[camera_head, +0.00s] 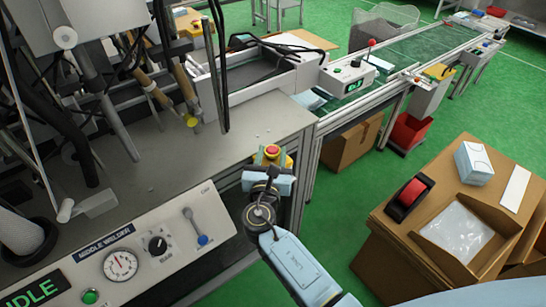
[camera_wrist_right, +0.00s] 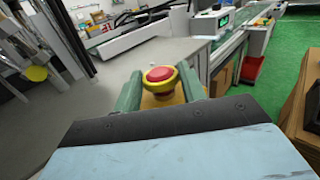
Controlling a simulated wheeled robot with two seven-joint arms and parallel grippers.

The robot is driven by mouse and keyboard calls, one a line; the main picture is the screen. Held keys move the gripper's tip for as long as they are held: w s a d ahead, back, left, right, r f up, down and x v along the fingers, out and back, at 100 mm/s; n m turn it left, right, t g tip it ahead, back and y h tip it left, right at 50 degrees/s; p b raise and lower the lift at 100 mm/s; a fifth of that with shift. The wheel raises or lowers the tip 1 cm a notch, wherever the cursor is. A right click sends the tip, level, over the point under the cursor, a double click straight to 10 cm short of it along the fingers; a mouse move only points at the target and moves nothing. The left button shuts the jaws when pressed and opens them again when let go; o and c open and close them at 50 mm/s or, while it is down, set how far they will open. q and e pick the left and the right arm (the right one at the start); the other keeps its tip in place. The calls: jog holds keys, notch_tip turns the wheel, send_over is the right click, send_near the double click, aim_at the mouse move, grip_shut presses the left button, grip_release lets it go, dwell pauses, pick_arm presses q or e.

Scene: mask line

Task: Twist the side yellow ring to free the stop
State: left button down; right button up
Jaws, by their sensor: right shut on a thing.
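The emergency stop has a red button (camera_head: 272,150) in a yellow ring (camera_head: 287,160), at the right end of the grey machine bench. In the right wrist view the red button (camera_wrist_right: 161,73) shows between the two fingers, with the yellow ring (camera_wrist_right: 160,86) around it. My right gripper (camera_head: 270,164) is shut on the yellow ring, one finger on each side. The lower part of the stop is hidden behind the gripper. My left gripper is not in view.
The welder panel (camera_head: 120,262) with a gauge, knob and lever lies left of my right arm. A conveyor (camera_head: 420,52) runs to the back right. Cardboard boxes with a tape dispenser (camera_head: 409,197) stand at the right.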

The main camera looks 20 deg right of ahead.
jog(key=shift+a+f+m+g+h, duration=0.15)
jog(key=shift+m+g+h, duration=0.15)
jog(key=shift+m+h, duration=0.3)
jog(key=shift+m+g+h+b, duration=0.3)
jog(key=shift+g+h+b, duration=0.15)
jog(key=shift+h, duration=0.15)
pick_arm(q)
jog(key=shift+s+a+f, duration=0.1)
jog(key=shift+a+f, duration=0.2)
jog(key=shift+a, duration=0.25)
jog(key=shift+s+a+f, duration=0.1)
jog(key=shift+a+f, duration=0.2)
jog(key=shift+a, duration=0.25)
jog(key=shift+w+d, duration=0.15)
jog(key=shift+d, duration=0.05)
pick_arm(e)
jog(key=o, duration=1)
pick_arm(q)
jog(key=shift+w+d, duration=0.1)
pick_arm(e)
jog(key=shift+s+a, duration=0.15)
jog(key=shift+s, duration=0.05)
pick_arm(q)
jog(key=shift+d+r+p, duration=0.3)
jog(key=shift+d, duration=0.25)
pick_arm(e)
jog(key=v, duration=1.2)
jog(key=shift+s+a, duration=0.15)
jog(key=shift+s, duration=0.25)
